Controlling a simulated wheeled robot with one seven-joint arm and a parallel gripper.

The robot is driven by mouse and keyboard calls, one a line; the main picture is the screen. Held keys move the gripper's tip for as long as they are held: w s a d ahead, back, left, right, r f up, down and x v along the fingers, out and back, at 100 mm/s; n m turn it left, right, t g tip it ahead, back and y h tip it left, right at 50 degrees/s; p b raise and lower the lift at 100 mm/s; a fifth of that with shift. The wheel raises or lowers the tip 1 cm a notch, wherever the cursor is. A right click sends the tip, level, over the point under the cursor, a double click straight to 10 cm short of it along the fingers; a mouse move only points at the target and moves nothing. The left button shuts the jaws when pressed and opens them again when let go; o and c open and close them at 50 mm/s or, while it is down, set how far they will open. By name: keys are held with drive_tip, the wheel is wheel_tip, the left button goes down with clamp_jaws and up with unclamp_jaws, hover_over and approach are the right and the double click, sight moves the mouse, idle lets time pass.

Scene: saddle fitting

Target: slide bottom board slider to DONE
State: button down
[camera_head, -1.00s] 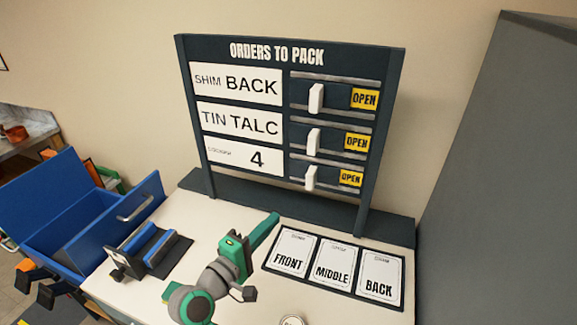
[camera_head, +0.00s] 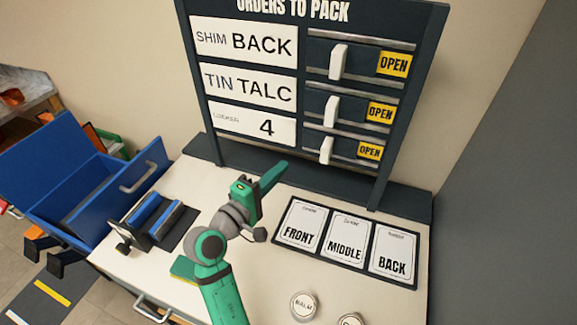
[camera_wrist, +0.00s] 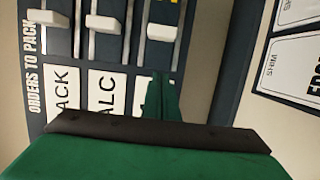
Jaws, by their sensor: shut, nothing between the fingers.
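The order board (camera_head: 312,125) stands upright at the back of the table. Its bottom slider (camera_head: 326,149) is a white tab at the left of its slot, in the row marked LOCKER 4, with a yellow OPEN label (camera_head: 370,151) to its right. The middle slider (camera_head: 332,111) and top slider (camera_head: 338,62) also sit left, beside OPEN labels. My gripper (camera_head: 282,169) is shut and empty, below and left of the bottom slider in the head view. In the wrist view, the green fingers (camera_wrist: 165,97) point toward the bottom slider (camera_wrist: 162,32); contact cannot be told.
A tray of FRONT, MIDDLE and BACK cards (camera_head: 345,242) lies right of my arm. Round tins, one marked BALM (camera_head: 304,305), are at the front. A blue box (camera_head: 100,190) and a dark holder with blue pieces (camera_head: 157,220) are at left.

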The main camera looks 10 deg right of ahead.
sight(327, 149)
drive_tip(key=w+d, duration=0.3)
drive_tip(key=d, duration=0.6)
drive_tip(key=shift+w+d, duration=0.15)
drive_tip(key=shift+d, duration=0.15)
